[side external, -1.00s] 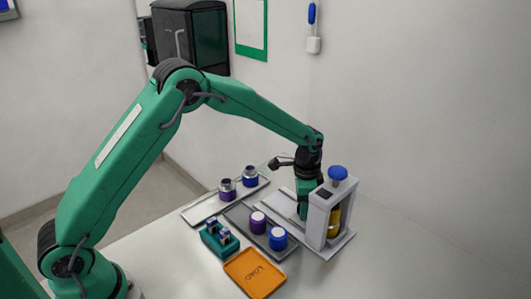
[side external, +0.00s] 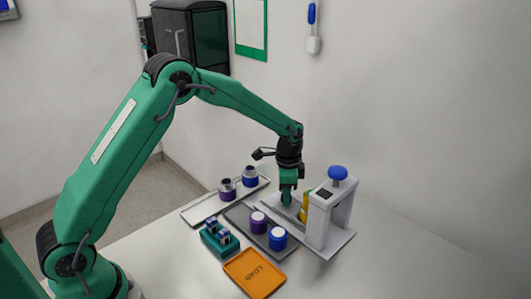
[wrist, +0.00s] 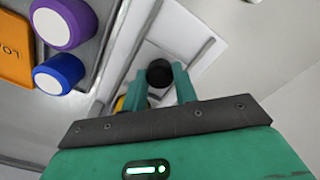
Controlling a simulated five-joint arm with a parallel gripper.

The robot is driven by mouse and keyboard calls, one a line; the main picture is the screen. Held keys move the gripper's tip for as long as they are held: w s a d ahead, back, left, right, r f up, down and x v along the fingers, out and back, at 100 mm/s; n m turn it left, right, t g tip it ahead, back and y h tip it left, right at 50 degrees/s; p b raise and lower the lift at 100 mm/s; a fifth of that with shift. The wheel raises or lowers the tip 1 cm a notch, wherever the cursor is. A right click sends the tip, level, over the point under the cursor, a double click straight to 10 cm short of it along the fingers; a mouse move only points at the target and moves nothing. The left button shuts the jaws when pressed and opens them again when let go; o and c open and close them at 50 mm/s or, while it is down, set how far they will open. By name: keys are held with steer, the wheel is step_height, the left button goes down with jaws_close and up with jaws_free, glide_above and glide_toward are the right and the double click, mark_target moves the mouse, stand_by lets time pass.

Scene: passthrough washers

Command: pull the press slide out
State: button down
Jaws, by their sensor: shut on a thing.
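The press (side external: 319,222) is a grey frame with a blue knob (side external: 338,173) on top, standing on a flat grey base. A yellow part (side external: 304,208) shows on the left side of the frame, beside my gripper. My gripper (side external: 288,202) is low over the track left of the press. In the wrist view my gripper's green fingers (wrist: 161,82) are shut on a round black knob (wrist: 160,72), which appears to be the slide's handle. The slide's body is mostly hidden by the gripper and the frame. A bit of yellow (wrist: 119,104) shows beside the left finger.
A dark tray (side external: 240,216) with a purple-sided jar (side external: 258,226) and a blue jar (side external: 277,242) is close to the left. Beyond are a pale tray (side external: 200,212) with two open jars, a green rack (side external: 218,243) and an orange LOAD tray (side external: 253,277). The table right of the press is clear.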

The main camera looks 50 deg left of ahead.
steer(key=a, duration=0.5)
steer(key=shift+a, duration=0.2)
steer(key=c, duration=1.1)
jaws_free()
steer(key=shift+r, duration=0.1)
steer(key=shift+r, duration=0.1)
step_height(320, 180, up, 8)
steer(key=shift+f, duration=0.2)
